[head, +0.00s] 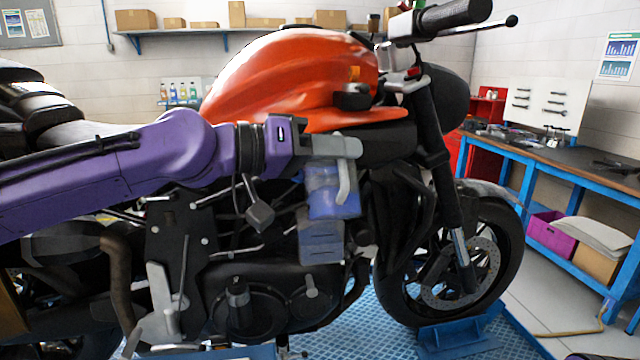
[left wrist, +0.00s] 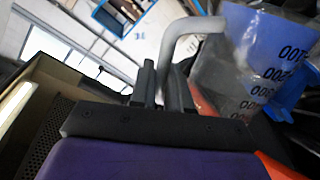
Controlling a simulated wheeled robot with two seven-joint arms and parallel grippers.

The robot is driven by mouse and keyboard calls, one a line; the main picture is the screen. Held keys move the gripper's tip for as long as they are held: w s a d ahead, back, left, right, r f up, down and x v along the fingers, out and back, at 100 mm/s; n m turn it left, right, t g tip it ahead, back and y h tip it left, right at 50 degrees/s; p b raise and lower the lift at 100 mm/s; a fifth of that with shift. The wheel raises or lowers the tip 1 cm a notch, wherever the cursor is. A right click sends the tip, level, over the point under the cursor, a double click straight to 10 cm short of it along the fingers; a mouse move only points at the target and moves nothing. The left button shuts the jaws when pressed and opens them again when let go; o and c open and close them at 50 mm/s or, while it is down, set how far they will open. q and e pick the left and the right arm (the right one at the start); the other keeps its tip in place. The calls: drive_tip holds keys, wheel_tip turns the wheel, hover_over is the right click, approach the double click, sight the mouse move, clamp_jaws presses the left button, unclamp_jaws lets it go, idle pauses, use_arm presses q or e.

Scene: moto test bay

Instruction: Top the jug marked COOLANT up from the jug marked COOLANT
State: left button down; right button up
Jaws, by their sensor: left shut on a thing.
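My left gripper (head: 335,148) comes in from the left on a purple arm, in front of the motorcycle. It is shut on the grey handle of a translucent jug with blue in it (head: 325,192). The left wrist view shows the handle (left wrist: 190,32) by the dark fingers (left wrist: 158,88) and the jug's clear wall with number marks (left wrist: 250,88). Just below in the head view is a second translucent blue-grey piece (head: 321,242); I cannot tell whether it is a separate jug. No COOLANT label is readable. My right gripper is not in view.
The orange-tanked motorcycle (head: 290,78) fills the middle, close behind the jug. Its front wheel (head: 490,255) stands by a blue stand (head: 460,335). A blue-framed workbench (head: 560,150) is at right. Small bottles (head: 180,90) stand on a back shelf. Some floor at lower right is clear.

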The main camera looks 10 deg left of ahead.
sight(342, 178)
use_arm(q)
drive_tip(key=shift+s+d+f+m+b, duration=0.2)
drive_tip(key=shift+s+f+m+b, duration=0.3)
drive_tip(key=shift+b, duration=0.6)
drive_tip(key=shift+s+d+f+m+b, duration=0.2)
drive_tip(key=shift+s+f+m+b, duration=0.3)
drive_tip(key=shift+b, duration=0.55)
drive_tip(key=shift+s+d+r, duration=0.1)
drive_tip(key=shift+s+r, duration=0.05)
drive_tip(key=shift+s, duration=0.05)
drive_tip(key=s+f+m+b, duration=0.1)
drive_tip(key=b, duration=0.1)
drive_tip(key=s+d+f+m+b, duration=0.1)
drive_tip(key=s+m+b, duration=0.1)
drive_tip(key=b, duration=0.1)
drive_tip(key=s+f+m+t+b, duration=0.1)
drive_tip(key=m+b, duration=0.1)
drive_tip(key=b, duration=0.1)
drive_tip(key=shift+s+d+f+h, duration=0.15)
drive_tip(key=shift+d+f+h, duration=0.05)
drive_tip(key=shift+d+h, duration=0.2)
drive_tip(key=shift+s+d+r, duration=0.25)
drive_tip(key=shift+s+r, duration=0.25)
drive_tip(key=shift+s, duration=0.1)
drive_tip(key=shift+s+d+r, duration=0.25)
drive_tip(key=shift+s+r, duration=0.25)
drive_tip(key=shift+s, duration=0.15)
drive_tip(key=shift+s+d+r, duration=0.25)
drive_tip(key=shift+s+r, duration=0.25)
drive_tip(key=shift+s, duration=0.1)
